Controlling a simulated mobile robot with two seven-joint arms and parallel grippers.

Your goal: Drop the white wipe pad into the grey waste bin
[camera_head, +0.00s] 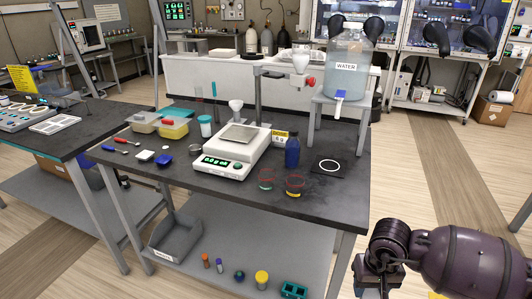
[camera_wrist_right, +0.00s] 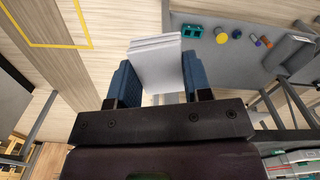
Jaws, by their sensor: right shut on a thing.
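The white wipe pad (camera_wrist_right: 156,64) is a thick stack of white sheets between the two blue fingers of my right gripper (camera_wrist_right: 156,85) in the wrist view. The fingers are shut on it. In the head view my right gripper (camera_head: 378,278) is at the lower right, in front of and outside the bench's right front leg; the pad cannot be made out there. The grey waste bin (camera_head: 176,240) is an open-topped, labelled bin on the bench's lower shelf at the left, well apart from the gripper. A grey bin wall (camera_wrist_right: 290,52) shows at the wrist view's right. My left gripper is not in view.
The dark bench top (camera_head: 335,190) holds a balance (camera_head: 232,150), a blue bottle (camera_head: 292,151), beakers and small tools. The lower shelf (camera_head: 215,215) carries several small items, including a teal block (camera_head: 294,290) and a yellow-topped jar (camera_head: 261,279). Bench legs bound the shelf.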

